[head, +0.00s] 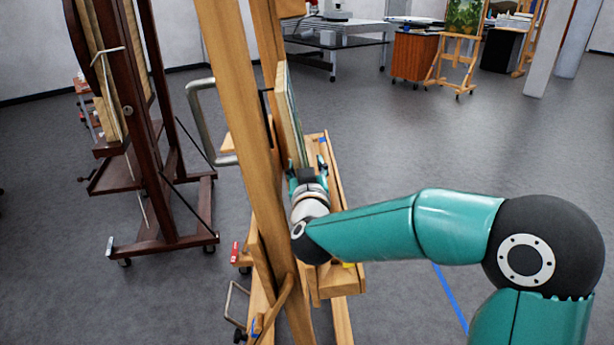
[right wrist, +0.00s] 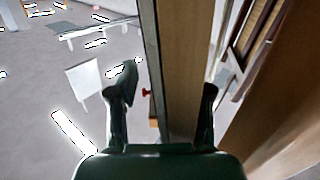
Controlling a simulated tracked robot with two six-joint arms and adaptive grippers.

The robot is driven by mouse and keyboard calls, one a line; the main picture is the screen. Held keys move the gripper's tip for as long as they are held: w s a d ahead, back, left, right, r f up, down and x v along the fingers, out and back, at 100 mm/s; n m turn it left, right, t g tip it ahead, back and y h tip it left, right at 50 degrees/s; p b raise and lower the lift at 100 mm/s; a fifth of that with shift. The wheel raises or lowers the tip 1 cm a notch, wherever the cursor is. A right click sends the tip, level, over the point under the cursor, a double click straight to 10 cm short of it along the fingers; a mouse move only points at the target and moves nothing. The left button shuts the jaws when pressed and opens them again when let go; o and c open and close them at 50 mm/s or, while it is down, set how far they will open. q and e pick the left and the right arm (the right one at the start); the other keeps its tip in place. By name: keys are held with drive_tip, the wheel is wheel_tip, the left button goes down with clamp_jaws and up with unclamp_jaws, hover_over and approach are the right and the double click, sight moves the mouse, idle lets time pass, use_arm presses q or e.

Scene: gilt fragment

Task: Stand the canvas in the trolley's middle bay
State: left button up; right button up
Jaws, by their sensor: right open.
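The canvas (head: 292,115) shows nearly edge-on in the head view, standing upright behind a pale wooden post. My right gripper (head: 308,178) is at its lower near end. In the right wrist view the fingers of my right gripper (right wrist: 164,105) are open, one on each side of the canvas's edge (right wrist: 180,75); I cannot tell whether either touches it. The pale wooden trolley (head: 340,215) is under and around the canvas, with blue, red and yellow marks. The post and my arm hide much of it, so I cannot tell which bay the canvas is in. My left gripper is out of view.
A dark wooden easel (head: 165,215) stands at the left, close to the trolley. A metal handle (head: 192,115) sticks out left of the post. Behind are a glass-topped table (head: 335,42), a cabinet (head: 413,58) and a small easel (head: 458,60). Open grey floor lies right of the trolley.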

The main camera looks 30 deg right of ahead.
drive_tip(key=v, duration=1.1)
drive_tip(key=shift+s+a, duration=0.25)
drive_tip(key=shift+s, duration=0.1)
